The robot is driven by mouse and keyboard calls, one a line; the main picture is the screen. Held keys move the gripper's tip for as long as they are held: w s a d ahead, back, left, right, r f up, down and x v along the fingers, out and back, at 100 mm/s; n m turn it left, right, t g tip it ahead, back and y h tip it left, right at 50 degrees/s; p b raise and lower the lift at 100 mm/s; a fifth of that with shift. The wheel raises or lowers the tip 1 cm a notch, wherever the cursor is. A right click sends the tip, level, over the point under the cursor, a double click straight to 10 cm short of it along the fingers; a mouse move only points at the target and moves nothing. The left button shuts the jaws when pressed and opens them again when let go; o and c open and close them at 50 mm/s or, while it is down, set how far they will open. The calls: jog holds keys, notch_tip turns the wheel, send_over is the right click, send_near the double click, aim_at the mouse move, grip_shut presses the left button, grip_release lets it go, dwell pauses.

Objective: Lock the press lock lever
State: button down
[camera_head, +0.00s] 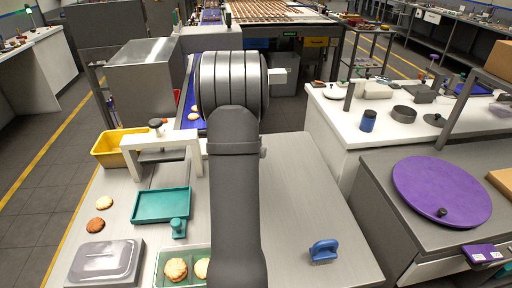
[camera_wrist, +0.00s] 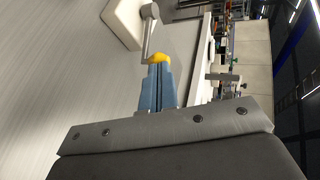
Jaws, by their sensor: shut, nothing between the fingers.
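A grey lever (camera_wrist: 149,32) stands out beside a white block (camera_wrist: 122,20) at the top of the wrist view. My gripper (camera_wrist: 160,68) has blue fingers, shut and empty, just below the lever's lower end. A yellow piece (camera_wrist: 160,57) shows at the fingertips; I cannot tell whether it belongs to the fingers or the lever. I cannot tell whether the fingers touch the lever. In the head view a white press-like frame (camera_head: 189,142) with a knob (camera_head: 156,124) stands left of my arm. My arm hides the gripper there, and I cannot make out the lever.
A teal tray (camera_head: 138,213) lies before the frame, with a yellow bin (camera_head: 98,150) to the left. A lidded metal container (camera_head: 105,262), loose biscuits (camera_head: 96,225) and a green biscuit tray (camera_head: 161,282) are nearer. A blue-handled tool (camera_head: 323,250) lies right; the tabletop (camera_head: 300,190) around it is clear.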

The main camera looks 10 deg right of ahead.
jog(key=shift+w+d+n+t+y, duration=0.2)
jog(key=shift+d+n+y, duration=0.55)
jog(key=shift+y, duration=0.1)
jog(key=shift+w+d+n+t+y, duration=0.2)
jog(key=shift+d+n+y, duration=0.4)
jog(key=shift+n+y, duration=0.2)
jog(key=shift+w+d, duration=0.25)
jog(key=shift+d, duration=0.3)
jog(key=shift+w+d, duration=0.25)
jog(key=shift+d, duration=0.25)
jog(key=shift+w+d, duration=0.8)
jog(key=shift+d, duration=0.05)
jog(key=shift+w+d, duration=0.4)
jog(key=shift+w, duration=0.2)
jog(key=shift+w+d, duration=0.35)
jog(key=shift+w, duration=0.25)
jog(key=shift+a, duration=0.1)
jog(key=shift+a, duration=0.8)
jog(key=s+d+r, duration=0.2)
jog(key=s+r, duration=0.1)
jog(key=s, duration=0.3)
jog(key=s+d+r, duration=0.2)
jog(key=s, duration=0.4)
jog(key=shift+s+r, duration=0.2)
jog(key=shift+r, duration=0.2)
